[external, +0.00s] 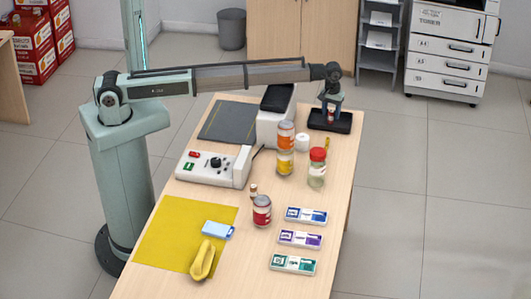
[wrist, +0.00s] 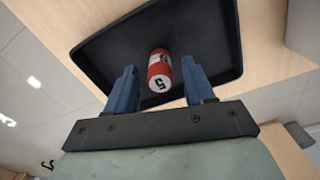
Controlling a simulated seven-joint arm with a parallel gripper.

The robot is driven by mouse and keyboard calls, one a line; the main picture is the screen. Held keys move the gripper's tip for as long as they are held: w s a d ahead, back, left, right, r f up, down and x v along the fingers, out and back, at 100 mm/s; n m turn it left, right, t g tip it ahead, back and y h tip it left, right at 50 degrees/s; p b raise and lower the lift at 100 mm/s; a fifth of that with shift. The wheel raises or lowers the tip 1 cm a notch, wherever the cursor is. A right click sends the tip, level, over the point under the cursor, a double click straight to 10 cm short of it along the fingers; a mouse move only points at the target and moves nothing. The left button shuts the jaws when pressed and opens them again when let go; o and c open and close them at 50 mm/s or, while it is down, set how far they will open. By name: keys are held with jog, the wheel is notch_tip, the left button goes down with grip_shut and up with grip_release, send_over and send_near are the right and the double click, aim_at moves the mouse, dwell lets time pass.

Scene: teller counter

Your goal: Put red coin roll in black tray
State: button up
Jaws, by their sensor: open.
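The red coin roll (wrist: 159,75), with white on it and a black "5" on its end, is in the black tray (wrist: 100,55). It appears to rest on the tray floor, within the raised rim. My gripper (wrist: 160,64) is open over the tray, with one blue finger on each side of the roll. In the wrist view a gap shows between the roll and each finger. In the external view my gripper (external: 331,108) points down at the tray (external: 344,125), at the table's far right corner, and the roll shows small and partly hidden between the fingers.
Near the tray are a white machine with a black top (external: 277,125), a white roll (external: 302,142), stacked orange and yellow cans (external: 286,135) and a red-lidded jar (external: 317,170). A control box (external: 213,168), red can (external: 262,212) and several labelled boxes (external: 300,238) stand nearer.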

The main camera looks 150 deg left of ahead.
aim_at(331, 111)
notch_tip(331, 111, up, 10)
dwell(0.4)
